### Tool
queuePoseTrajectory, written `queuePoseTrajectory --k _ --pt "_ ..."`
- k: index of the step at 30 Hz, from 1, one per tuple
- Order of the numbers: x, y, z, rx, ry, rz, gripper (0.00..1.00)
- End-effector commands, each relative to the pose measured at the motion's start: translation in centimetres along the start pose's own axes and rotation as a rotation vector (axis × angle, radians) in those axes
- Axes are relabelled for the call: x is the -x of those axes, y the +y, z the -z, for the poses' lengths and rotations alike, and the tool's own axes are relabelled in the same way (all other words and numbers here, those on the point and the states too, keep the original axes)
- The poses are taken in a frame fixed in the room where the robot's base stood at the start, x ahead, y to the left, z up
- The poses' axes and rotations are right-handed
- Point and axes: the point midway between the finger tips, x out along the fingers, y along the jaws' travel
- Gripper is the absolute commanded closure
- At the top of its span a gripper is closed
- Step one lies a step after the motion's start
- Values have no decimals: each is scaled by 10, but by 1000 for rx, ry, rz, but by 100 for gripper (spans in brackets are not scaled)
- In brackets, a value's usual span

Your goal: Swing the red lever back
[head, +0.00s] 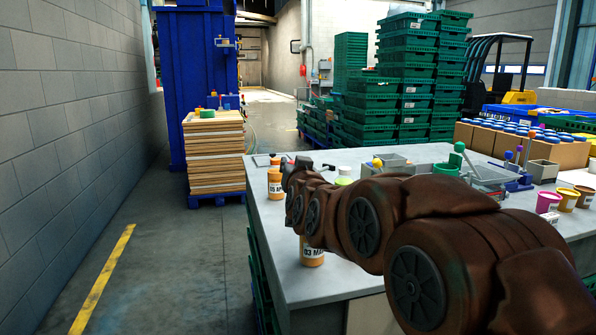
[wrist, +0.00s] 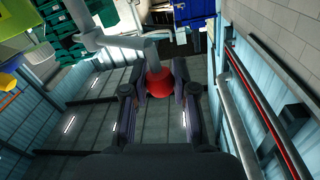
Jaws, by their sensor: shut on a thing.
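In the wrist view, a red rounded knob (wrist: 158,83) sits at the end of a thick grey shaft (wrist: 136,44) that comes in from the upper left. My gripper (wrist: 157,88) is shut on this red lever knob, with one dark finger on each side of it. In the head view, my brown arm reaches across the worktable, and my gripper (head: 291,172) is small and dark at its far end, over the table's left part. The lever's base and most of its shaft are hidden or too small to tell in the head view.
The grey worktable (head: 285,268) holds orange bottles (head: 313,252), a green-knobbed lever (head: 459,149), grey bins and coloured cups (head: 549,202). Stacked green crates (head: 405,80) stand behind. A pallet of boards (head: 214,155) stands left of the table, with open floor in front.

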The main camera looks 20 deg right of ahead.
Motion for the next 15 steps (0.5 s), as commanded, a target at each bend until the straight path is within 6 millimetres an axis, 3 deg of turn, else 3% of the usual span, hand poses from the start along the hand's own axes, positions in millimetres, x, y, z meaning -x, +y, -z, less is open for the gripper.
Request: queuePoseTrajectory --k 10,11,15 --pt "0 -1 2 1 2 3 100" --pt "0 -1 2 1 2 3 71" --pt "0 0 1 1 1 2 56"
